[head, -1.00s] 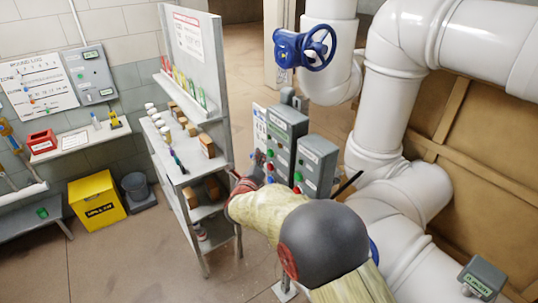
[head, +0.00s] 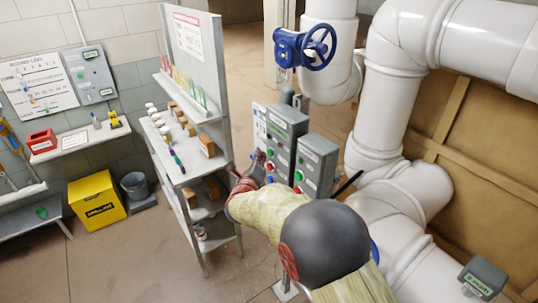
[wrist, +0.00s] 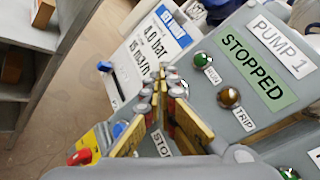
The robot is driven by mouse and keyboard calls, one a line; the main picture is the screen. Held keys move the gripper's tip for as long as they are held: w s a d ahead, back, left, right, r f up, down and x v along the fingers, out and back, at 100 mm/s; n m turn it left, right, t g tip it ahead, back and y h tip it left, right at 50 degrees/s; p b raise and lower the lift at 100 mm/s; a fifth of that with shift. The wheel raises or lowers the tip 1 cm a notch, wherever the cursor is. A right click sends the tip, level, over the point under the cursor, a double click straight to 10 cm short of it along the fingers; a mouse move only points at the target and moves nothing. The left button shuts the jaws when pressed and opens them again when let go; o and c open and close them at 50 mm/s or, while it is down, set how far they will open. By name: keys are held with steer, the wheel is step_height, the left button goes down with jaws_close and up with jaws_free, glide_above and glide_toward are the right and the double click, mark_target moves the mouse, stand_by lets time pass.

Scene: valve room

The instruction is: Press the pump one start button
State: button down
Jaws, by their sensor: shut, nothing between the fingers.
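The grey pump 1 panel (wrist: 225,115) fills the right of the wrist view, with a green display reading STOPPED (wrist: 257,72). A green RUN lamp (wrist: 202,60) and an amber TRIP lamp (wrist: 229,97) sit below the display. In the head view this panel (head: 286,132) stands beside the shelf. My gripper (wrist: 166,78) is shut and empty, its fingertips over the panel's left edge in the wrist view. A partly covered label starting STO shows beside the fingers. I cannot make out a start button; the fingers hide part of the panel. Contact cannot be told.
A second grey panel (head: 316,165) stands to the right. A white data sheet (wrist: 150,50) reads 4.0 bar. A shelf unit (head: 182,180) with small items is close on the left. Thick white pipes (head: 385,120) and a blue valve wheel (head: 318,48) are to the right and behind.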

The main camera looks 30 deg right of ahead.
steer(key=shift+d+b, duration=0.85)
steer(key=shift+b, duration=0.2)
stand_by(0.7)
steer(key=shift+a, duration=0.15)
steer(key=shift+a+b, duration=0.3)
steer(key=shift+a, duration=0.45)
steer(key=shift+a, duration=0.1)
steer(key=shift+s+a+b, duration=0.1)
steer(key=shift+a+b, duration=0.45)
steer(key=shift+a, duration=1.85)
